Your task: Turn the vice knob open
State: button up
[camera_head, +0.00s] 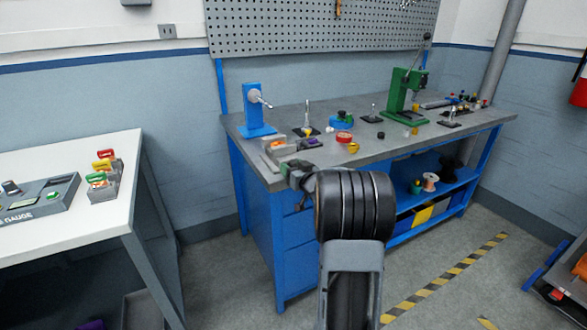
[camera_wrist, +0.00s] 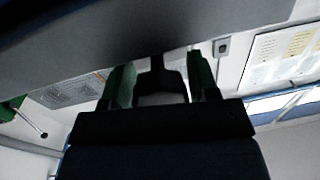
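A grey vice (camera_head: 277,148) sits at the front left corner of the grey-topped workbench. My gripper (camera_head: 298,177) is at that corner, just in front of the vice and close to the bench edge. My arm and the gripper hide the knob in the head view. In the wrist view my gripper (camera_wrist: 160,82) has its two green-padded fingers wide apart. A dark shape with a narrow stem (camera_wrist: 157,65) shows between them; it may be the vice knob. Whether the fingers touch it is unclear.
The workbench (camera_head: 375,150) carries a blue press (camera_head: 254,112), a green press (camera_head: 401,92) and several small parts. A white table (camera_head: 70,235) with a gauge box (camera_head: 38,198) stands at the left. Floor between them is open.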

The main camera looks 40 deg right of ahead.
jog(key=c, duration=0.6)
jog(key=shift+f+n+b, duration=0.2)
jog(key=shift+n+b, duration=0.4)
jog(key=shift+b, duration=0.05)
jog(key=shift+r+n+b, duration=0.2)
jog(key=shift+n+b, duration=0.2)
jog(key=shift+n, duration=0.5)
jog(key=o, duration=0.9)
jog(key=shift+o, duration=0.2)
jog(key=shift+s, duration=0.1)
